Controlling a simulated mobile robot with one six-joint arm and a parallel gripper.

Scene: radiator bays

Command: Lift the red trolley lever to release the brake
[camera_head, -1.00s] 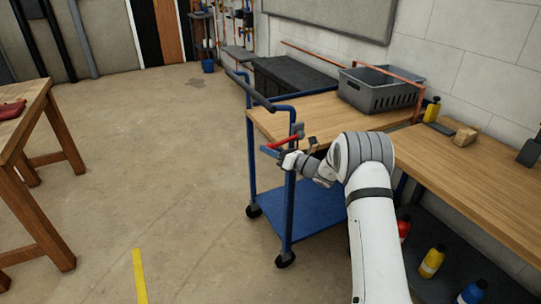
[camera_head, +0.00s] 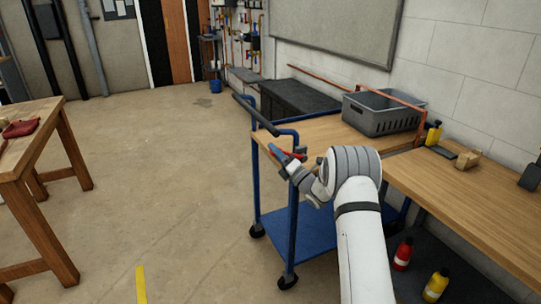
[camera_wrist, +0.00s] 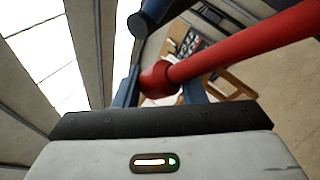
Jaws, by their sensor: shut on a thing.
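The red lever (camera_head: 290,154) sits at the near end of the blue trolley (camera_head: 293,215), beside its post and below the push handle. My gripper (camera_head: 284,162) is at the lever's free end. In the wrist view the red lever (camera_wrist: 240,50) runs from the upper right to a rounded red end between the blue fingers (camera_wrist: 160,90) of my gripper. The gripper is shut on that end. In the head view my wrist hides part of the lever and its pivot.
A grey crate (camera_head: 383,112) stands on the wooden top at the back. A workbench (camera_head: 470,190) is at the right, with red and yellow bottles (camera_head: 403,254) below it. A wooden table (camera_head: 40,190) stands at the left. The floor between is clear.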

